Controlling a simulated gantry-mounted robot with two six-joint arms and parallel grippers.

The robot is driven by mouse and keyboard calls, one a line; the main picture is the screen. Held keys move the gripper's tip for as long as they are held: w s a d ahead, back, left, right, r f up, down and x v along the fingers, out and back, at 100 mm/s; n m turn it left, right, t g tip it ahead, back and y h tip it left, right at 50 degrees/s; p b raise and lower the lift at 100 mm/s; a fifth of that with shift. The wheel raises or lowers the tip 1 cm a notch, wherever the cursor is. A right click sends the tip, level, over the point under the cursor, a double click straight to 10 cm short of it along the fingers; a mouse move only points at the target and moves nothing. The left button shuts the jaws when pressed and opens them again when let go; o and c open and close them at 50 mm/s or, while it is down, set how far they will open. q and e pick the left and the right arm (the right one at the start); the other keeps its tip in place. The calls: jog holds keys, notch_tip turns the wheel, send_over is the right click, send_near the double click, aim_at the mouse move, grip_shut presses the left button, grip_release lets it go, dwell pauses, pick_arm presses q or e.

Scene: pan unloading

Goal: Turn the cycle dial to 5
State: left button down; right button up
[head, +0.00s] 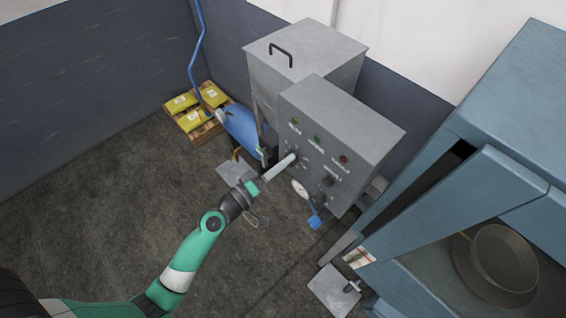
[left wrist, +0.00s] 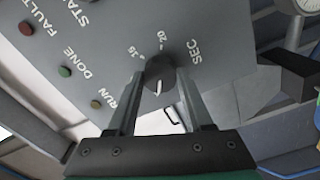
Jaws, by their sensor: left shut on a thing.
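The cycle dial (left wrist: 160,70) is a dark round knob with a white pointer mark, on the grey control panel (left wrist: 215,40). In the left wrist view its mark points down, towards my gripper's palm. Printed numbers, one of them 20, and the word SEC stand around it; I see no 5 there. My left gripper (left wrist: 161,80) is shut on the dial, one finger on each side. In the head view my left gripper (head: 291,160) reaches the front of the grey control box (head: 345,125) and hides the dial. My right gripper is in neither view.
Indicator lamps, including a green one (left wrist: 65,71), sit beside the dial. A white gauge (head: 299,188) and a blue part (head: 315,222) are below the box. A blue cabinet (head: 410,255) with a round pan (head: 497,264) stands at the right.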

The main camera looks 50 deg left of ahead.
pick_arm(q)
jog(key=shift+c, duration=1.5)
grip_release()
jog(key=s+b, duration=0.3)
jog(key=s, duration=0.8)
jog(key=shift+s+d, duration=0.15)
jog(key=shift+s, duration=0.15)
